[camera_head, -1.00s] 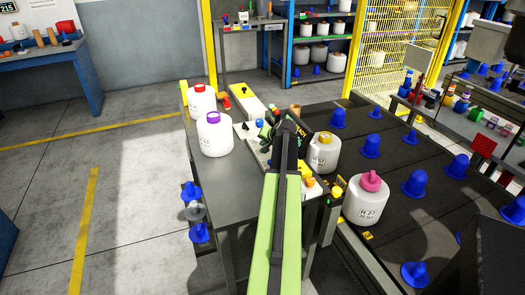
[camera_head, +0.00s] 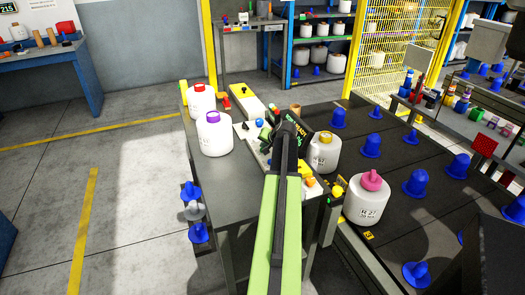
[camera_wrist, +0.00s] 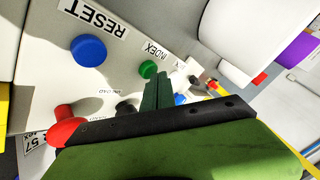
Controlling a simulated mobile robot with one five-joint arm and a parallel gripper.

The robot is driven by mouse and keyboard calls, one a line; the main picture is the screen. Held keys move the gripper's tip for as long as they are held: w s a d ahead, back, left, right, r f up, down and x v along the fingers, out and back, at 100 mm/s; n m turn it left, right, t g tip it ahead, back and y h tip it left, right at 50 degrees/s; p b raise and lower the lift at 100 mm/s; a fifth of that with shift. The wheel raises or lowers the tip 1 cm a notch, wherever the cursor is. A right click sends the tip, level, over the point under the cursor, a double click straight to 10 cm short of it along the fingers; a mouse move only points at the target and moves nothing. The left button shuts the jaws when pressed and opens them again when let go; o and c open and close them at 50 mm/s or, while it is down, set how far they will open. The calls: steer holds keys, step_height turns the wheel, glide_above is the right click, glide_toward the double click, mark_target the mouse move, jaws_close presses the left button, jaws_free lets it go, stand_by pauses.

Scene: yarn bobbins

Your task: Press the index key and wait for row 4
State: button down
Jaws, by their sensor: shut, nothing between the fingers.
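The green index key (camera_wrist: 148,69) sits on a pale panel beside its INDEX label in the wrist view. My gripper (camera_wrist: 158,76) is shut and empty, its tips beside the green key in the picture; I cannot tell whether they touch it. In the head view my gripper (camera_head: 266,133) is over the control panel, and my arm hides part of that panel. A dark screen (camera_head: 299,129) behind the arm shows text that seems to include READY; its row number is too small to read surely.
A blue RESET button (camera_wrist: 89,50) and a red knob (camera_wrist: 66,125) are close by on the panel. White bobbins with a purple top (camera_head: 214,135) and a red top (camera_head: 201,100) stand left. A bobbin with a pink top (camera_head: 366,200) stands right, among several blue pegs (camera_head: 420,183).

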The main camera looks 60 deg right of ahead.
steer(key=shift+f+b, duration=0.35)
steer(key=shift+f, duration=0.05)
steer(key=shift+r, duration=0.15)
stand_by(0.4)
steer(key=shift+r+p, duration=0.85)
steer(key=shift+p, duration=0.1)
